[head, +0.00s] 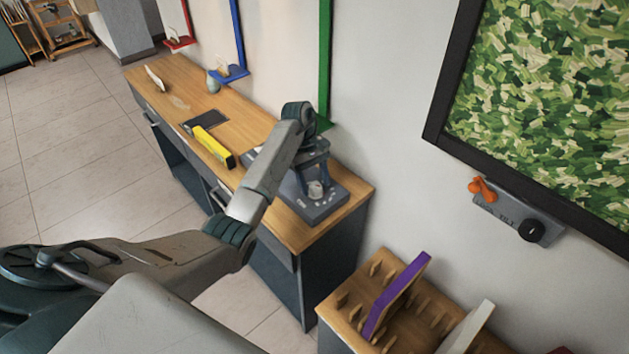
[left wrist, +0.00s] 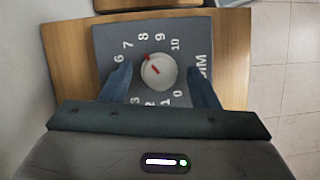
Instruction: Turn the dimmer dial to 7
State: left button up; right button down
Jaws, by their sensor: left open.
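The dimmer is a dark grey box (head: 325,207) on the near end of the wooden counter. Its pale round dial (head: 316,188) shows under my left gripper (head: 313,172). In the left wrist view the dial (left wrist: 158,71) sits in the middle of a grey plate (left wrist: 112,38) with white numbers around it. A red mark lies across the dial's top; I cannot tell exactly which number it points to. My left gripper (left wrist: 160,84) is open, one finger on each side of the dial; whether they touch it is unclear. My right gripper is not in view.
A yellow tool (head: 214,147) and a dark pad (head: 203,121) lie farther along the counter. A wall panel (head: 520,215) with a black knob and orange lever is at right. A wooden rack (head: 345,300) with a purple board stands below. The floor at left is clear.

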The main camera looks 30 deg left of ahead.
pick_arm(q)
jog(key=p+v, duration=0.7)
jog(key=v, duration=0.3)
jog(key=shift+r+p, duration=0.35)
jog(key=shift+w+f, duration=0.1)
